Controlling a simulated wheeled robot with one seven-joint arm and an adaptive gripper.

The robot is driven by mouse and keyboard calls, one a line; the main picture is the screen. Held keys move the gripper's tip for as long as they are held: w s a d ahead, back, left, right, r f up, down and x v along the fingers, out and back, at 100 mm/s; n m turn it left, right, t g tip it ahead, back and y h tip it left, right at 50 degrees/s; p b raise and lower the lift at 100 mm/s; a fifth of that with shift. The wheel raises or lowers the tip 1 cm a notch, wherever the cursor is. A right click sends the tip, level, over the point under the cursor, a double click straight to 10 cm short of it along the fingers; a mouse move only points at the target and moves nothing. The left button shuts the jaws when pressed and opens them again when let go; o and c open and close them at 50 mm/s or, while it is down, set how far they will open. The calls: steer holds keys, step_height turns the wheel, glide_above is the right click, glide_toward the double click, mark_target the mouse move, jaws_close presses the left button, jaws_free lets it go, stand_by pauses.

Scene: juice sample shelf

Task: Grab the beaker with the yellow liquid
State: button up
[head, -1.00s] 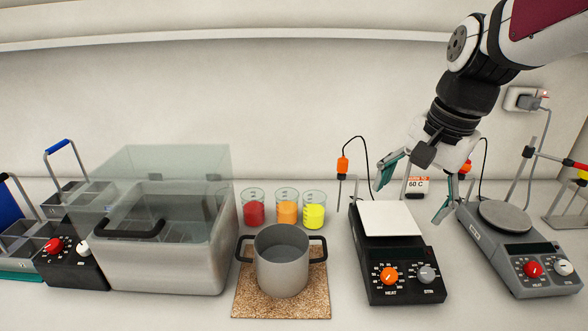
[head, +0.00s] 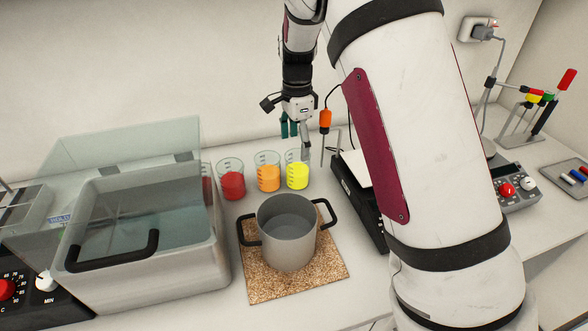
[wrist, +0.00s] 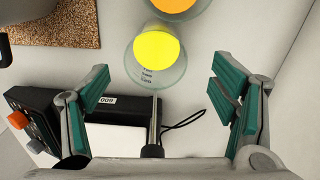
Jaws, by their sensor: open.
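The beaker with yellow liquid (head: 297,175) stands upright on the counter at the right end of a row of beakers. In the wrist view the yellow beaker (wrist: 157,54) lies ahead of the fingertips, near the middle between them but beyond them. My gripper (head: 294,137) is open and empty, just behind and above the yellow beaker in the head view. In the wrist view my gripper (wrist: 165,90) has its green-padded fingers spread wide. The gripper does not appear to touch the beaker.
An orange-liquid beaker (head: 268,178) stands close left of the yellow one, then a red-liquid beaker (head: 232,185). A grey pot (head: 288,240) sits on a cork mat (head: 335,285) in front. A hotplate (wrist: 110,140) with a probe stand is beside the beaker. A water bath (head: 150,270) stands left.

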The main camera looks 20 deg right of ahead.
mark_target(298, 172)
step_height(298, 172, down, 5)
steer(key=shift+r, duration=0.1)
steer(key=shift+s+d+f+p, duration=0.15)
steer(key=shift+f+p, duration=0.2)
steer(key=shift+f, duration=1)
steer(key=shift+s+a+f+p, duration=0.1)
steer(key=shift+f+p, duration=0.2)
steer(key=shift+f, duration=1.05)
steer(key=c, duration=1.3)
